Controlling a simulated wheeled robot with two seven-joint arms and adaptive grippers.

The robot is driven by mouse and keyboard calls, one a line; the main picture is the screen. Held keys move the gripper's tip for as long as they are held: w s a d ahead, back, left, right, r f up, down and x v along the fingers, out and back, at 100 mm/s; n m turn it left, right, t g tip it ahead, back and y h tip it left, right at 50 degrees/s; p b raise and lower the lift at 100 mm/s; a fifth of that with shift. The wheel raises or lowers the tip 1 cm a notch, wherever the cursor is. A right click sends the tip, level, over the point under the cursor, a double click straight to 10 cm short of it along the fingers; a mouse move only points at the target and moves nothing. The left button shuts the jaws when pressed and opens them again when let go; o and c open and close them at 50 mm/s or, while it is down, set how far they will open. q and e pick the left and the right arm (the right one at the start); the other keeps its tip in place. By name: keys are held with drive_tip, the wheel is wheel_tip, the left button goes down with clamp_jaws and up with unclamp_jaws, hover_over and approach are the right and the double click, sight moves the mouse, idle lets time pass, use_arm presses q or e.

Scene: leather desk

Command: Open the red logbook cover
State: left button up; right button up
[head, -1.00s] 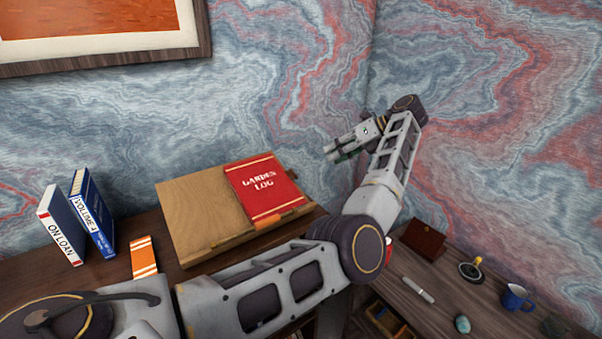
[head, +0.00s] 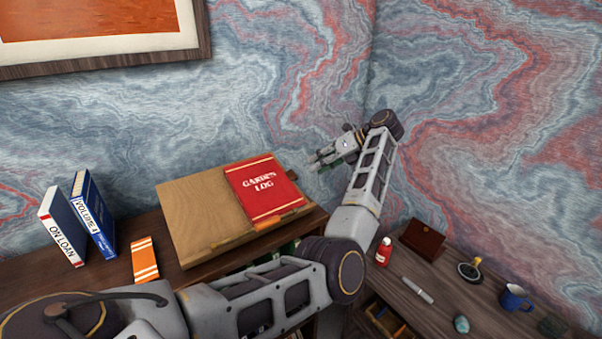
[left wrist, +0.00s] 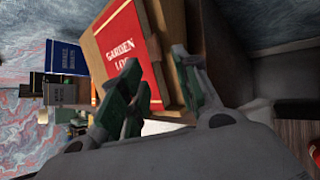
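The red logbook (head: 264,188), marked "GARDEN LOG", lies on a slanted wooden stand (head: 195,215) with its cover closed. In the left wrist view the logbook (left wrist: 122,38) shows beyond the fingertips, its lower part partly hidden by a finger. My left gripper (head: 318,161) is to the right of the logbook and apart from it, near the wall. Its green-padded fingers (left wrist: 158,70) are spread with nothing between them. My right gripper is in neither view.
A lower desk at right holds a red bottle (head: 384,252), a brown box (head: 422,240), a white marker-like item (head: 418,290) and a blue mug (head: 514,297).

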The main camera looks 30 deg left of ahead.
use_arm(q)
drive_tip(key=p+x, duration=0.1)
drive_tip(key=x, duration=0.6)
drive_tip(key=shift+a+p, duration=0.25)
drive_tip(key=shift+p, duration=0.15)
drive_tip(key=shift+s+f, duration=0.1)
clamp_jaws()
